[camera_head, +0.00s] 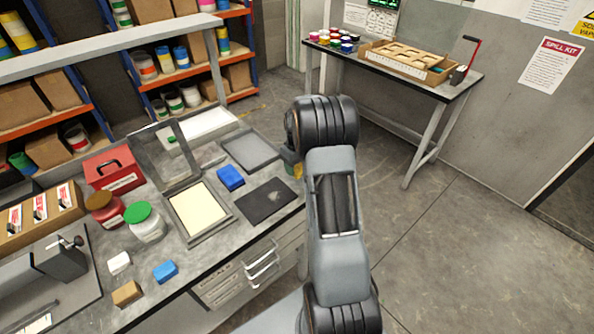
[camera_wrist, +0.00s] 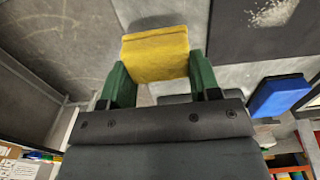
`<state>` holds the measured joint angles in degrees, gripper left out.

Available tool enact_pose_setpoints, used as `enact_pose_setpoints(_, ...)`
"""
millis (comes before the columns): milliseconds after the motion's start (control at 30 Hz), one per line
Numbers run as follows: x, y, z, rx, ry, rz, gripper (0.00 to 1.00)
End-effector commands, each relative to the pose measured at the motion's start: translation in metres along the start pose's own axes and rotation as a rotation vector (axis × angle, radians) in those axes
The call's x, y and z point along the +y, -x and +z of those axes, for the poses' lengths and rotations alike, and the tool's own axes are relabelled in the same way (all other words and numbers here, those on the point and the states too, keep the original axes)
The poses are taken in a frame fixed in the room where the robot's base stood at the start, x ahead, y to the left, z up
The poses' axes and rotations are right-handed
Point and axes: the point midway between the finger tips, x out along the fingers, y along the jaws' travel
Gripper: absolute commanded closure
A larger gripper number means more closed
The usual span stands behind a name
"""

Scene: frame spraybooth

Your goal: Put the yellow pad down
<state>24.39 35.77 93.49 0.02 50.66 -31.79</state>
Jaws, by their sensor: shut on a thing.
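The yellow pad (camera_wrist: 155,55) is between the two green fingers of my gripper (camera_wrist: 160,82) in the wrist view, and the fingers are shut on it. The grey bench top shows beneath and beyond it, and I cannot tell how high the pad is above that surface. In the head view a small bit of yellow pad (camera_head: 298,170) shows at the bench's right edge, beside my arm. The gripper is mostly hidden there behind the arm.
On the bench (camera_head: 160,285) lie a dark mat (camera_head: 265,203), a blue block (camera_head: 230,177), a framed cream panel (camera_head: 198,209) and a grey tray (camera_head: 249,152). A green-lidded jar (camera_head: 146,224) and a red box (camera_head: 113,170) stand further left. The floor at right is clear.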

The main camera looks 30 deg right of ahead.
Motion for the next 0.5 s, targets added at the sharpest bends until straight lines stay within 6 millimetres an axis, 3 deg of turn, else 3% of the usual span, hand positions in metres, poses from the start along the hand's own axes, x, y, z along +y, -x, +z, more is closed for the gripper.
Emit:
enact_pose_setpoints(200, 0.000, -0.025, 0.001, -0.003, 0.000, -0.002, 0.62)
enact_pose_setpoints(500, 0.000, -0.030, 0.001, -0.001, 0.000, -0.001, 0.62)
